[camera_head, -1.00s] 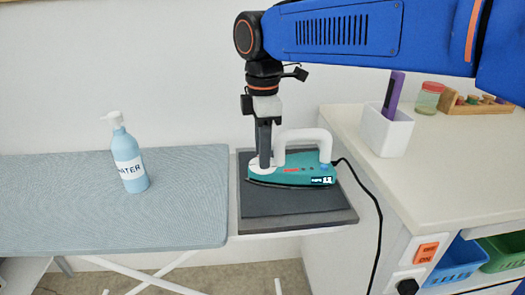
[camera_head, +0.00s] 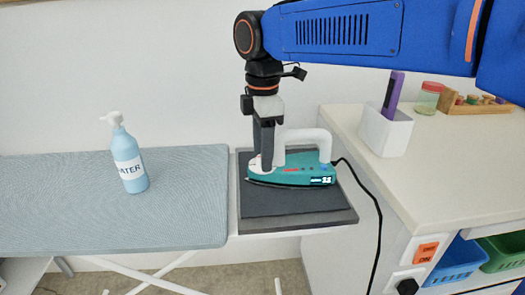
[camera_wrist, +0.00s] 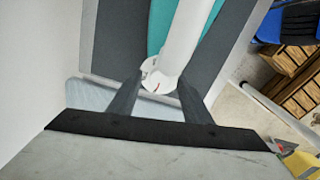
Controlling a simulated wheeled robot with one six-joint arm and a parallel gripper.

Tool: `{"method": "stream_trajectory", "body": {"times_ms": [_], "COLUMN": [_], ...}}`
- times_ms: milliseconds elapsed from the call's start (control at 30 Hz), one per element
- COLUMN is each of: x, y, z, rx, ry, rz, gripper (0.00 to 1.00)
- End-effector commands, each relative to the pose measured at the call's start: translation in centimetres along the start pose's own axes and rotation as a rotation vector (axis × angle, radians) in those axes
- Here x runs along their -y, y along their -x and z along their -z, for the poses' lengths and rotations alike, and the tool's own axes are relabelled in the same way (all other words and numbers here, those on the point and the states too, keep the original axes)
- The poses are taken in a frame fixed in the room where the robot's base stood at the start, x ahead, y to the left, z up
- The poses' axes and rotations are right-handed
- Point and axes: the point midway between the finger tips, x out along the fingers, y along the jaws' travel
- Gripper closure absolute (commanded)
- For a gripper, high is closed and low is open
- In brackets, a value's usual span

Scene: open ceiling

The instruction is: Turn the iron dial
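The teal iron (camera_head: 303,177) with a white handle (camera_head: 312,136) sits on a dark grey pad (camera_head: 290,212). A small lit display shows on its side. The white round dial (camera_wrist: 152,78) with a red mark is on the iron's left part in the head view. My gripper (camera_head: 265,160) points straight down over it. In the wrist view my gripper's two dark fingertips (camera_wrist: 160,84) are on either side of the dial and appear to touch it. The dial's lower sides are partly hidden by the fingers.
A blue water bottle (camera_head: 130,160) stands on the ironing board (camera_head: 60,205) at left. An orange switch (camera_head: 426,251) is on the counter's front.

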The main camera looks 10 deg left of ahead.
Motion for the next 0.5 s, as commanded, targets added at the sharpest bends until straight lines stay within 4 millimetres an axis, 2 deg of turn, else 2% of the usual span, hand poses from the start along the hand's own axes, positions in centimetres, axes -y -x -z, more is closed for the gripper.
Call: {"method": "stream_trajectory", "body": {"times_ms": [133,267,500], "x": [0.0,-0.1,-0.1], "y": [0.2,1.3,5.7], "z": [0.0,0.0,0.0], "rx": [0.000,-0.001,-0.001], "ry": [0.000,0.000,0.000], "rz": [0.000,-0.002,-0.004], "gripper": [0.55,0.55,0.55]}}
